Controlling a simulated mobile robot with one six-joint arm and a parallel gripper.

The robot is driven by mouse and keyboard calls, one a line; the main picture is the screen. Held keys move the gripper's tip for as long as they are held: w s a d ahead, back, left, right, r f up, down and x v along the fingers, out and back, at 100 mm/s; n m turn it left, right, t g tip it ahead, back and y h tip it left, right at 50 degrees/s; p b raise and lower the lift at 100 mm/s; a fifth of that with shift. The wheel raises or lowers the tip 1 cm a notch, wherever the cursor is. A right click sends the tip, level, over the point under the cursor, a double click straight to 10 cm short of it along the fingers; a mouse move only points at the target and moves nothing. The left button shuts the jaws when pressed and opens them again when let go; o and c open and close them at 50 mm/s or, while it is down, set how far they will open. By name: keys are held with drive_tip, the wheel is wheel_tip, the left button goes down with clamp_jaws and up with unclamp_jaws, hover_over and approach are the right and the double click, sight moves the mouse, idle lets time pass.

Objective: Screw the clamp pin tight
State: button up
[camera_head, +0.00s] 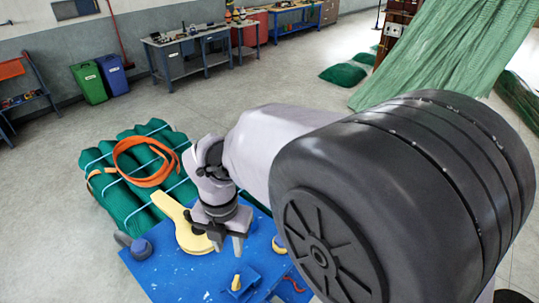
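A small yellow pin (236,283) stands up from a blue clamp-like block (246,276) on the blue work surface (190,280). I take it for the clamp pin; its thread and seating are too small to tell. My gripper (227,247) points down above the work surface, just above and behind the yellow pin in the picture. Its two fingers are apart with nothing seen between them, and they look clear of the pin. My arm hides the right part of the surface.
A yellow paddle-shaped thing (180,222) lies beside my gripper. A small yellow-and-blue part (279,244) sits right. Green net rolls (120,200) with an orange strap (146,162) lie behind. Open floor surrounds them.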

sight(235, 281)
wheel_tip(235, 281, down, 18)
drive_tip(key=shift+a+r, duration=0.1)
drive_tip(key=shift+r, duration=0.05)
drive_tip(key=shift+c, duration=0.4)
clamp_jaws()
